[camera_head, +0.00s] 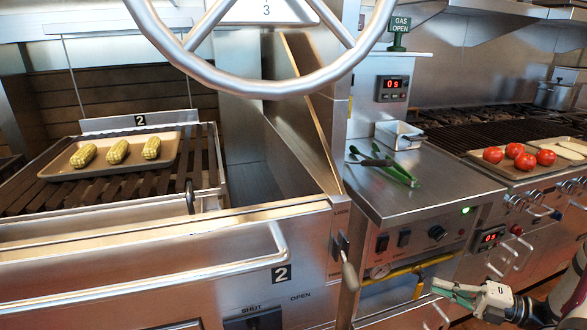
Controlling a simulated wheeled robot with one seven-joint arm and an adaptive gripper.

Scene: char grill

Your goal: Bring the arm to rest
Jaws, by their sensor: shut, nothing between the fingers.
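My gripper (456,292) is at the lower right, in front of the lower part of the steel counter unit. Its fingers point left and are shut with nothing visible between them. My arm enters from the lower right corner, and most of it is out of view.
A steel counter (440,185) carries green-handled tongs (398,172) and a small metal pan (399,135). A tray of corn (117,151) lies on the left grill. Tomatoes (515,151) sit on a tray at right. A yellow handle (408,269) and knobs are near my gripper.

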